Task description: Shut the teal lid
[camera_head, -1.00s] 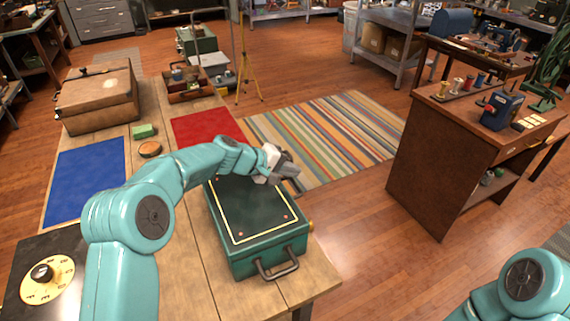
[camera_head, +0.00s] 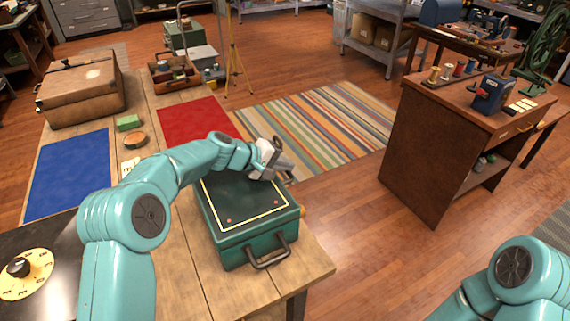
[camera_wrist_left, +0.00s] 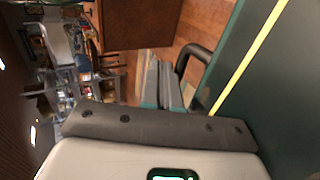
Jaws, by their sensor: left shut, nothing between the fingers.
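The teal case with its dark teal lid (camera_head: 246,203) lies on the wooden table, and the lid appears down flat on the body. A yellow line runs around the lid's top, and a dark handle (camera_head: 267,254) is on its near side. My left gripper (camera_head: 283,166) is over the lid's far right corner, shut and empty. In the left wrist view, the shut fingers (camera_wrist_left: 165,85) are beside the lid's yellow-lined surface (camera_wrist_left: 275,90) and a dark handle. I cannot tell if they touch the lid. My right gripper is out of view.
A brown cabinet (camera_head: 440,150) stands right, across open floor.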

